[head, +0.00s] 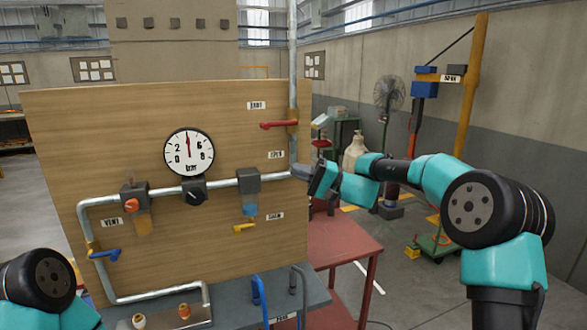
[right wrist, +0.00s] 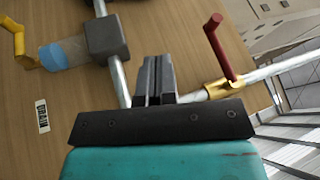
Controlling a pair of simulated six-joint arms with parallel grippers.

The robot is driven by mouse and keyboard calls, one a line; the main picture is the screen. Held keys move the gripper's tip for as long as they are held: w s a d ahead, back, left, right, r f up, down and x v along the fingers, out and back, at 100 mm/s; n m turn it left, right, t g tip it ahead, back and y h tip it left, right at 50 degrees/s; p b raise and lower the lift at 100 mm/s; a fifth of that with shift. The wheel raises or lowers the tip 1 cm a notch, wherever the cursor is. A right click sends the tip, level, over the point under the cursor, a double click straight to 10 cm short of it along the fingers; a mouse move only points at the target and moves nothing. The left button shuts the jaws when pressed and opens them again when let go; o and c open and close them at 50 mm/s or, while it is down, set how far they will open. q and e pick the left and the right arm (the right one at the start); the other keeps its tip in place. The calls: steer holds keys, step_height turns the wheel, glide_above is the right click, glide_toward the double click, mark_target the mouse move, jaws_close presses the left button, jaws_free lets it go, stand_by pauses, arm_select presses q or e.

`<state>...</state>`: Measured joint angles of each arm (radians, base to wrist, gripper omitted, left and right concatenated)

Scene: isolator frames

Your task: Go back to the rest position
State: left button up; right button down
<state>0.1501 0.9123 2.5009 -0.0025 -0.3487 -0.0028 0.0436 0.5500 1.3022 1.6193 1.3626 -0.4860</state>
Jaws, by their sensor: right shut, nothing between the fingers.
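My right gripper (head: 302,172) is in front of the right part of the wooden board, near the grey pipe, with its arm coming in from the right. In the right wrist view its two dark fingers (right wrist: 154,72) are together with nothing between them. A red lever (right wrist: 219,46) on a brass valve stands just beyond the fingers, to their right; in the head view the red lever (head: 279,125) points left, above the gripper. I cannot tell whether the fingers touch the pipe behind them. My left arm shows only at the lower left edge; its gripper is out of view.
The wooden board (head: 70,145) carries a gauge (head: 188,151) reading near the top of its dial, an orange-red knob (head: 131,205), a blue lever (head: 104,255) and a yellow lever (head: 244,228). A red table (head: 345,244) stands behind right. A fan (head: 389,92) stands farther back.

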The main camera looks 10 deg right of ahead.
steer(key=s+a+f+m+g+h, duration=0.1)
steer(key=s+f+h, duration=0.1)
steer(key=f, duration=0.9)
steer(key=s+a+f+m+g+h, duration=0.1)
steer(key=s+f+m+h, duration=0.1)
steer(key=f, duration=1)
steer(key=s+f+m+g+h, duration=0.1)
steer(key=s+f+h, duration=0.3)
steer(key=f, duration=0.8)
steer(key=shift+a+f+m+h, duration=0.15)
steer(key=shift+a+m+h, duration=0.25)
steer(key=shift+m+h, duration=0.15)
steer(key=s+d+f+n+g+h, duration=0.1)
steer(key=s+d+f+h, duration=0.3)
steer(key=s+f, duration=0.8)
steer(key=s+d+f+n+g+h, duration=0.1)
steer(key=s+d+f+n+h, duration=0.3)
steer(key=s+f, duration=0.8)
steer(key=shift+s+d, duration=0.85)
steer(key=shift+s, duration=0.05)
